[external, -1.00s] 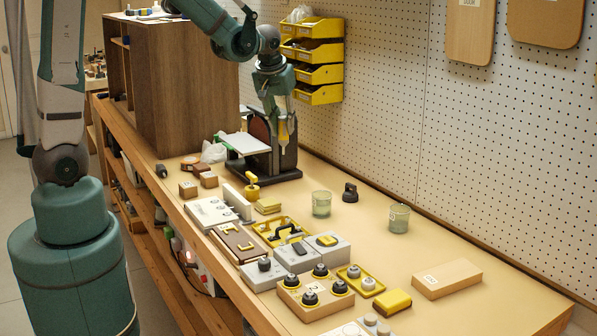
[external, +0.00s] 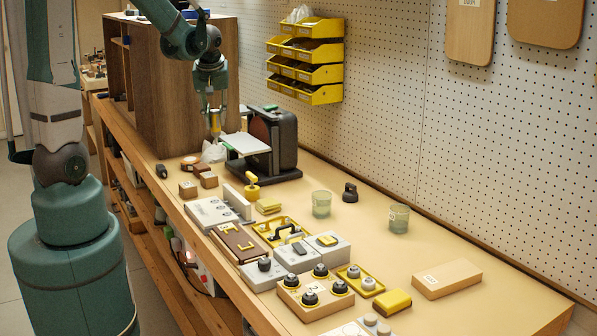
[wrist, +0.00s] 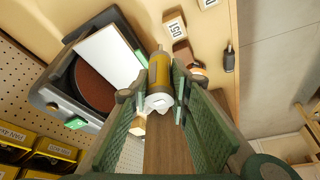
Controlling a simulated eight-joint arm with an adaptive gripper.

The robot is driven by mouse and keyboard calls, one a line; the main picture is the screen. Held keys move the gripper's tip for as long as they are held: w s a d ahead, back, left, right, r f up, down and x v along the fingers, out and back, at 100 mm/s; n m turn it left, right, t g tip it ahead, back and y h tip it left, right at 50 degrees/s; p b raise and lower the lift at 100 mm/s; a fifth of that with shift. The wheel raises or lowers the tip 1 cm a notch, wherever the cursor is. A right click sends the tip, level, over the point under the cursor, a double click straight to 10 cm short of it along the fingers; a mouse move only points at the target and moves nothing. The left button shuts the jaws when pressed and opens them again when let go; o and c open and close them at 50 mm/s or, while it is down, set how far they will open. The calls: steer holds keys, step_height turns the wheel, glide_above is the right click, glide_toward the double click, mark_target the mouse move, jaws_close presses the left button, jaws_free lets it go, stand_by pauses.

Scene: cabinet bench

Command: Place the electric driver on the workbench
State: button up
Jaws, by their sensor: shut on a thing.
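My gripper (external: 213,98) is shut on the electric driver (external: 215,122), a slim yellow and grey tool. It holds the driver upright, tip down, above the far end of the workbench (external: 350,240), in front of the wooden cabinet. In the wrist view the driver (wrist: 159,75) sits between the two green finger pads, its white end toward the camera and its thin tip pointing away. Its exact height above the bench is hard to tell.
A disc sander (external: 272,140) with a white table stands close to the right of the driver. The tall cabinet (external: 175,85) stands behind. Small wooden blocks (external: 200,173) and a dark tool (external: 161,171) lie near the front edge. Bare bench shows around the glass jars (external: 321,203).

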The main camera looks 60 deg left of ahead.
steer(key=s+a+n+g, duration=0.1)
steer(key=s+a+n, duration=0.2)
steer(key=s+a, duration=0.65)
steer(key=shift+s+d+f, duration=0.2)
steer(key=shift+s+f, duration=0.05)
steer(key=shift+f, duration=0.65)
steer(key=shift+s+d+f, duration=0.25)
steer(key=shift+s+f, duration=0.05)
steer(key=shift+f, duration=0.6)
steer(key=shift+s+d+f, duration=0.2)
steer(key=shift+s+f, duration=0.05)
steer(key=shift+f, duration=0.65)
steer(key=shift+f+b, duration=0.55)
steer(key=shift+f, duration=2.35)
steer(key=shift+f, duration=0.1)
steer(key=shift+f+b, duration=0.4)
steer(key=shift+f, duration=1.6)
steer(key=shift+f, duration=0.15)
